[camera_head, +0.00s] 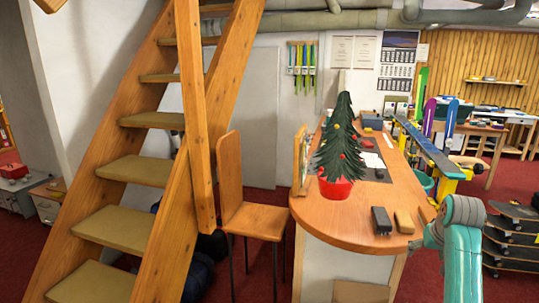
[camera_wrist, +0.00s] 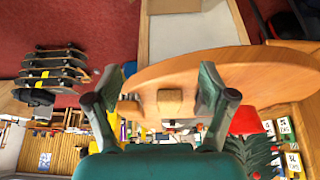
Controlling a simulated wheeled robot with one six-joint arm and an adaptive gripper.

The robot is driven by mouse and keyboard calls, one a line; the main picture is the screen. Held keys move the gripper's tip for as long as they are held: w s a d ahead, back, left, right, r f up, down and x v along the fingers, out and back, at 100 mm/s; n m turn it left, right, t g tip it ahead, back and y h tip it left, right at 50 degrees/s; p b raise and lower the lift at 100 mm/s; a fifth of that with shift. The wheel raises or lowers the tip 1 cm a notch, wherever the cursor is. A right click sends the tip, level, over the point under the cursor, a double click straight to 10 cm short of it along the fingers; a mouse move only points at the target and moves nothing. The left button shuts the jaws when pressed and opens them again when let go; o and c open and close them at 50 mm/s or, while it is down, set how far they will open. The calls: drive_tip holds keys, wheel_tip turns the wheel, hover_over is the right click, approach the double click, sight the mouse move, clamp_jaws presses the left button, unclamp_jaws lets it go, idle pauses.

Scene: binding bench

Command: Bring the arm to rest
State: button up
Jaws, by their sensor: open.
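My teal arm (camera_head: 462,245) is at the lower right of the head view, beside the rounded end of the wooden counter (camera_head: 345,225). My gripper (camera_wrist: 160,88) shows in the wrist view with its two dark fingers spread wide. Nothing is held between them. The wrist view is upside down, and the counter (camera_wrist: 235,72) lies beyond the fingers. A small tan block (camera_wrist: 170,102) on the counter appears between the fingertips, apart from them. The block also shows in the head view (camera_head: 404,222).
A dark block (camera_head: 381,220) and a small tree in a red pot (camera_head: 336,188) stand on the counter. A wooden chair (camera_head: 252,215) is left of it, beside wooden stairs (camera_head: 140,170). A rack of skateboards (camera_head: 512,235) stands right of my arm. Red floor is open beyond.

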drive_tip(key=s+a+f+t, duration=0.1)
drive_tip(key=a+f, duration=0.1)
drive_tip(key=f, duration=0.4)
drive_tip(key=s+a+f, duration=0.2)
drive_tip(key=a+f, duration=0.1)
drive_tip(key=f, duration=0.3)
drive_tip(key=s+a+f+n+t, duration=0.1)
drive_tip(key=s+a+f+t, duration=0.1)
drive_tip(key=s+a+f, duration=0.6)
drive_tip(key=s+a+f+t, duration=0.2)
drive_tip(key=s+a+f, duration=0.3)
drive_tip(key=s+f, duration=0.65)
drive_tip(key=s+a+r+n+t, duration=0.1)
drive_tip(key=s+a+r, duration=0.15)
drive_tip(key=s, duration=0.75)
drive_tip(key=s+a+r+t, duration=0.1)
drive_tip(key=s+a+r, duration=0.15)
drive_tip(key=s, duration=0.75)
drive_tip(key=s+a+r+n+t+y, duration=0.1)
drive_tip(key=s+a+r+t, duration=0.1)
drive_tip(key=s+r, duration=1.2)
drive_tip(key=shift+s+a+r+t, duration=0.4)
drive_tip(key=shift+s+a, duration=0.35)
drive_tip(key=shift+s, duration=0.15)
